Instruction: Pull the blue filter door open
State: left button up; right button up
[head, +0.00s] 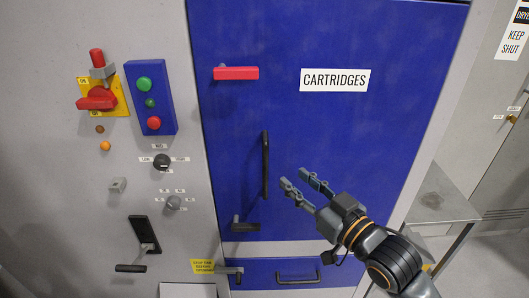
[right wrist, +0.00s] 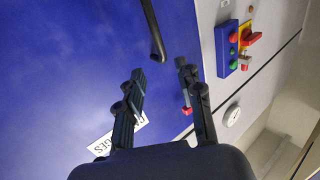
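The blue filter door (head: 330,130) looks shut in the head view, with a CARTRIDGES label (head: 335,80). Its black vertical bar handle (head: 265,165) is left of my right gripper (head: 294,177). A red lever (head: 236,73) sits at the door's upper left edge and a black lever (head: 245,227) at its lower left edge; both lie horizontal. In the right wrist view, my right gripper (right wrist: 160,70) is open and empty. One end of the handle (right wrist: 152,28) shows just beyond and between its fingertips, apparently not touched. My left gripper is not in view.
A panel with a blue button box (head: 151,97) and a red rotary switch (head: 97,100) stands left of the door. A smaller blue drawer front (head: 260,275) is below it. A grey metal stand (head: 435,200) is at the right, near my right arm.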

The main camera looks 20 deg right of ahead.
aim_at(267, 156)
jog(key=p+x, duration=0.3)
jog(key=x, duration=0.8)
jog(key=shift+w, duration=0.1)
jog(key=shift+w+a+f, duration=0.1)
jog(key=shift+w+a, duration=0.05)
jog(key=shift+w, duration=0.35)
grip_shut()
